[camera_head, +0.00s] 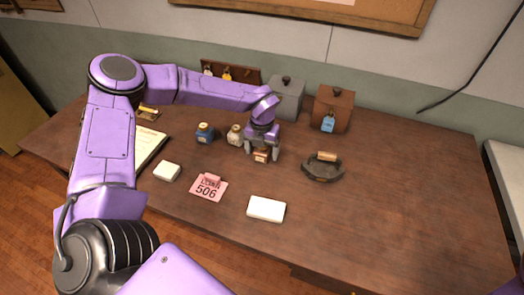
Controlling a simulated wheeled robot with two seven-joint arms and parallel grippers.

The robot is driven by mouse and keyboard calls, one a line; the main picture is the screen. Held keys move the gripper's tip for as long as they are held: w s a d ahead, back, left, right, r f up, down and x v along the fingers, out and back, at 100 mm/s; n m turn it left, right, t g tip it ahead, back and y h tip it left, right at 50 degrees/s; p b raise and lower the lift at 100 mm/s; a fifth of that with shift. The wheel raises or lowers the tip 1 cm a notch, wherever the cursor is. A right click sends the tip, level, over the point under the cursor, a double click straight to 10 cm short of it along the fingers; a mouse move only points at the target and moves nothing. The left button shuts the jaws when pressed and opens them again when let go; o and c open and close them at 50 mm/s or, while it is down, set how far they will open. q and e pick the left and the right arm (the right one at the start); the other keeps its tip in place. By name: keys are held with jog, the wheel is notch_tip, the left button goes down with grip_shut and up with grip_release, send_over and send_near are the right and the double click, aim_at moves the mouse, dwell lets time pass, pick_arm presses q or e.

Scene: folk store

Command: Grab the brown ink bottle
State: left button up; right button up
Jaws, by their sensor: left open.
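The brown ink bottle (261,156) stands on the wooden table near its middle. My left gripper (261,158) points down over it from above, with its fingers on either side of the bottle; the upper part of the bottle is hidden by the gripper. The gripper is open, and I cannot tell whether a finger touches the bottle. A pale ink bottle (235,135) stands just left of the gripper, and a blue ink bottle (205,132) stands further left. My right gripper is not in view.
A grey box (287,98) and a brown box (333,108) with a blue tag stand behind. An old iron (323,168) sits right of the gripper. The table's right side is clear.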

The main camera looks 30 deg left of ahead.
pick_arm(q)
jog(key=c, duration=1.1)
jog(key=shift+c, duration=0.2)
